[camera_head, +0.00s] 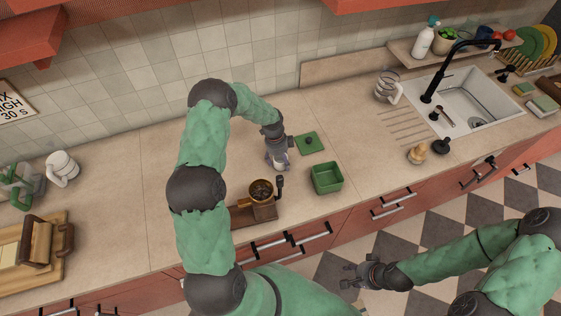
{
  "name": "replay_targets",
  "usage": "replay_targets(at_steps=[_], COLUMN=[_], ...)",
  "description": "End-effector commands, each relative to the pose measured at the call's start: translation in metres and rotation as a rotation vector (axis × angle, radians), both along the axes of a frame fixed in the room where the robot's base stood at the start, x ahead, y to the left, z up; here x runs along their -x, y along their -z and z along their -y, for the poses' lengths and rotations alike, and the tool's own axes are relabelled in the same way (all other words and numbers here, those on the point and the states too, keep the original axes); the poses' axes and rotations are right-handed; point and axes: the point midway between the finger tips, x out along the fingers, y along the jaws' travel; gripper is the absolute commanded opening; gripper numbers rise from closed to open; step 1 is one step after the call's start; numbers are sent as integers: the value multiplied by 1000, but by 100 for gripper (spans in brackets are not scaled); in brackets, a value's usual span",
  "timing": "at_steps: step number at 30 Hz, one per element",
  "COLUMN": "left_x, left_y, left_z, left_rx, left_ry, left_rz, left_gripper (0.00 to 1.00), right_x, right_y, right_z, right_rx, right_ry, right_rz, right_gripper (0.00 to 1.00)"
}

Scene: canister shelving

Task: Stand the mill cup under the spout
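The mill (262,193), with a brass-coloured round body, a dark opening on top and a dark handle, stands on a wooden base (241,217) near the counter's front edge. My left gripper (279,165) points down at the counter just behind the mill. A small pale thing shows at its fingertips; it may be the mill cup, but the fingers hide most of it and I cannot tell if they grip it. I cannot make out the spout. My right gripper (346,275) is open and empty, over the floor in front of the cabinets.
An open green box (326,185) stands right of the mill, with a flat green lid (311,146) behind it. A glass jug (384,88), wooden stopper-like piece (417,155) and sink (464,112) are further right.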

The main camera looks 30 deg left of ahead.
Motion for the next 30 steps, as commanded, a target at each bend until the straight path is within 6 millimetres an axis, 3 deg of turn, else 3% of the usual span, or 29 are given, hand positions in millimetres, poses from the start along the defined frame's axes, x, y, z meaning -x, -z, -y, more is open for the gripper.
replay_targets(at_steps=[1, 4, 20, 26, 30], left_x=[0, 0, 0, -1, 11], left_y=[0, 0, -6, -28, -46], left_z=[0, 0, 0, -1, -5], left_rx=[0, 0, 0, -2, -1], left_ry=[0, 0, 1, 2, 0], left_rz=[0, 0, -1, 3, 1], left_gripper=[50, 24, 24, 24, 24], right_x=[0, 0, 0, 0, 0], right_y=[0, 0, 2, 7, 8], right_z=[0, 0, 0, 0, 0], right_rx=[0, 0, 0, 0, 0], right_ry=[0, 0, 0, 0, 0], right_rz=[0, 0, 0, 0, 0], right_gripper=[40, 40, 40, 40, 40])
